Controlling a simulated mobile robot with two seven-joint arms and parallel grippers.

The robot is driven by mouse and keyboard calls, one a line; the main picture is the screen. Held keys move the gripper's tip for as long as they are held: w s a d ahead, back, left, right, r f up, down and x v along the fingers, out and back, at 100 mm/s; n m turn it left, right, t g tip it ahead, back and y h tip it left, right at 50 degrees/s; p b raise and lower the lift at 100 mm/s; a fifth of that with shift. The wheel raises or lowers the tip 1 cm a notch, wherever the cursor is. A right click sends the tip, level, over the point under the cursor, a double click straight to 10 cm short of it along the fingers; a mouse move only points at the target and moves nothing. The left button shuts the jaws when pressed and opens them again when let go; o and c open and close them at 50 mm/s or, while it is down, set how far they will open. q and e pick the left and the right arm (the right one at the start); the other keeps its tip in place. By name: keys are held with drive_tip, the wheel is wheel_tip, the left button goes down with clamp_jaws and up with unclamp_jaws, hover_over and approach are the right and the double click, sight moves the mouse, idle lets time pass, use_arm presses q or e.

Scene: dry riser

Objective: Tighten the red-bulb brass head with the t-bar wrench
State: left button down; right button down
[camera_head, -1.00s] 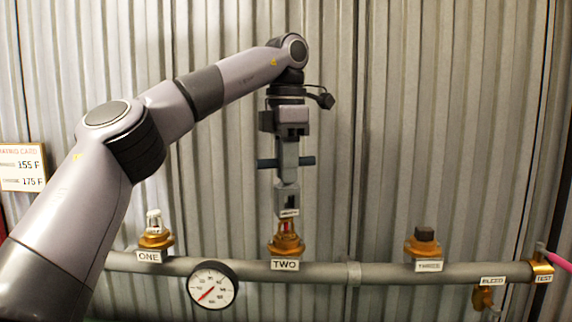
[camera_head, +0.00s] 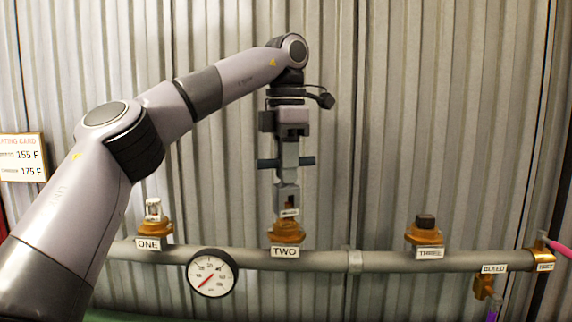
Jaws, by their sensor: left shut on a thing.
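My left gripper (camera_head: 287,145) is shut on the t-bar wrench (camera_head: 287,175) and holds it upright, with its dark cross handle level and its grey socket pointing down. The socket stands over the brass head at TWO (camera_head: 286,234) on the grey pipe. The socket's lower end reaches down to the top of that head and hides most of its middle. A reddish-brown part shows inside the socket's opening. I cannot tell how fully the socket is seated. My right gripper is not in view.
A brass head with a clear or white top (camera_head: 153,222) stands at ONE, and a dark-capped one (camera_head: 426,232) at THREE. A round gauge (camera_head: 212,272) hangs below the pipe (camera_head: 320,260). The bleed valve (camera_head: 484,287) is at right. Corrugated metal wall stands behind.

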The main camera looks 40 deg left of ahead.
use_arm(q)
drive_tip(key=shift+f+b, duration=0.65)
drive_tip(key=shift+f, duration=0.4)
drive_tip(key=m+p, duration=0.4)
drive_tip(key=shift+r+p, duration=0.3)
drive_tip(key=shift+f+m+p, duration=0.1)
drive_tip(key=shift+m+p, duration=0.3)
drive_tip(key=shift+m, duration=0.4)
drive_tip(key=shift+f, duration=0.15)
drive_tip(key=shift+m+p, duration=0.3)
drive_tip(key=shift+p, duration=0.05)
drive_tip(key=shift+n, duration=0.7)
drive_tip(key=shift+r+p, duration=0.8)
drive_tip(key=shift+r, duration=1.95)
